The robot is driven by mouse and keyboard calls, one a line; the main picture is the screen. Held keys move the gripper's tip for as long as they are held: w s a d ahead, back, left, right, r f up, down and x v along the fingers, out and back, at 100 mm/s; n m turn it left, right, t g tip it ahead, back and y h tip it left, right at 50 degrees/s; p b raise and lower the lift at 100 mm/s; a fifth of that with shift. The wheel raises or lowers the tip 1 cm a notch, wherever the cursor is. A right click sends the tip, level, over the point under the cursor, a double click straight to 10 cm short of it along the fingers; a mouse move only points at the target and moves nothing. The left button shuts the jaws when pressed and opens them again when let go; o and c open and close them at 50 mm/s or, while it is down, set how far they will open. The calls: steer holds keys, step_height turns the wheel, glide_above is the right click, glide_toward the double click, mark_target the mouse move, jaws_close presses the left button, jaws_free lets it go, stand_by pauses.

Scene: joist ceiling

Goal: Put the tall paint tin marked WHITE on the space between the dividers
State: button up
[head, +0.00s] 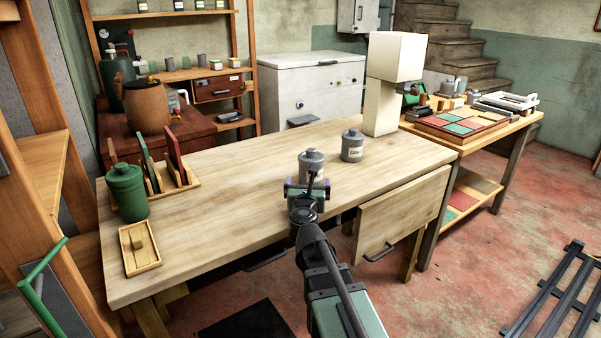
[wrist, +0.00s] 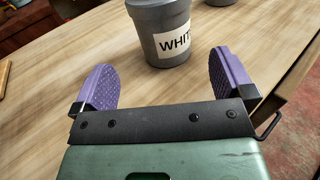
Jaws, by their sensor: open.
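A grey lidded tin (head: 311,162) stands upright on the wooden workbench (head: 235,235). In the wrist view the tin (wrist: 158,22) shows a label reading "WHIT", the rest turned out of sight. My gripper (head: 308,186) is on the near side of this tin. Its purple fingers (wrist: 163,72) are spread apart with nothing between them, and the tin is just beyond their tips. A wooden rack (head: 172,188) with upright dividers, green and red among them, stands at the bench's left. Gaps show between the dividers.
Another grey tin (head: 352,147) with a label stands behind and right. A green lidded canister (head: 127,192) stands at the rack's left front, with a small wooden tray (head: 140,262) nearer. A cream block-shaped lamp (head: 382,105) stands at the back right. The bench's middle is clear.

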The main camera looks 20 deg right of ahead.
steer(key=x, duration=1)
steer(key=shift+w+d+r, duration=0.1)
steer(key=shift+w+d, duration=0.1)
steer(key=shift+d, duration=0.15)
steer(key=shift+s, duration=0.1)
steer(key=c, duration=1.1)
step_height(320, 180, up, 20)
steer(key=p, duration=2)
steer(key=shift+r, duration=0.2)
